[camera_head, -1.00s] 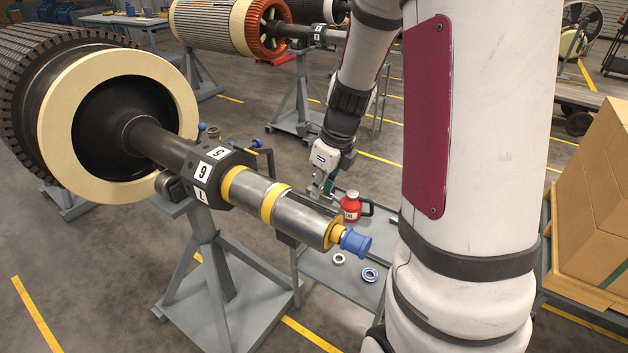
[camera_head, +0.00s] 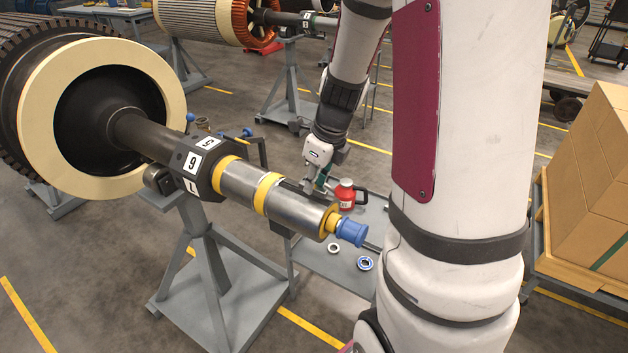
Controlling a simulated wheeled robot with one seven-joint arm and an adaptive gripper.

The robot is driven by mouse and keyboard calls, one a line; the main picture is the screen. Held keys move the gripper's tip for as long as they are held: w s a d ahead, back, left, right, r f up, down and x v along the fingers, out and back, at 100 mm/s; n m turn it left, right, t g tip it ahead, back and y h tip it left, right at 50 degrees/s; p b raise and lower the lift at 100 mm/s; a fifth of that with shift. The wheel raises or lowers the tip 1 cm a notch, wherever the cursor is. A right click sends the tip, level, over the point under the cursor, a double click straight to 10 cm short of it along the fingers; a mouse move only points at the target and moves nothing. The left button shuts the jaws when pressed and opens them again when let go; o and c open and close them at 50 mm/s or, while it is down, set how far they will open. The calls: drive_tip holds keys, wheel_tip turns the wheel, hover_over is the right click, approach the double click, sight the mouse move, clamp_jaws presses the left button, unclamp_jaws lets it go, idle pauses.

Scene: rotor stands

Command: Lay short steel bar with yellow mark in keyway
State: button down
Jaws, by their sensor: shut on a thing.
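My gripper (camera_head: 313,186) is behind the rotor shaft, low over the grey cart (camera_head: 330,262), just left of a red can. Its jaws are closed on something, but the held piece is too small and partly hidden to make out. I cannot pick out the short steel bar with the yellow mark. The rotor shaft (camera_head: 238,184) runs toward the lower right, with yellow bands around its bright steel part and a blue cap (camera_head: 351,232) on its end. I cannot make out the keyway from this side.
A red can (camera_head: 346,194) with a dark handle stands on the cart. A pale ring (camera_head: 334,249) and a blue ring (camera_head: 364,263) lie at its front. A grey stand (camera_head: 212,280) holds the shaft. Cardboard boxes (camera_head: 590,185) stand at the right.

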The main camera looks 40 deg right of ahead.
drive_tip(key=shift+w, duration=0.15)
drive_tip(key=shift+b+x, duration=0.3)
drive_tip(key=shift+x, duration=0.55)
idle(1.8)
drive_tip(key=shift+r, duration=0.15)
idle(0.6)
idle(0.5)
drive_tip(key=c, duration=1.5)
unclamp_jaws()
drive_tip(key=shift+o, duration=0.4)
drive_tip(key=o, duration=0.5)
drive_tip(key=shift+c, duration=0.2)
drive_tip(key=shift+r+p, duration=0.1)
drive_tip(key=shift+p, duration=0.25)
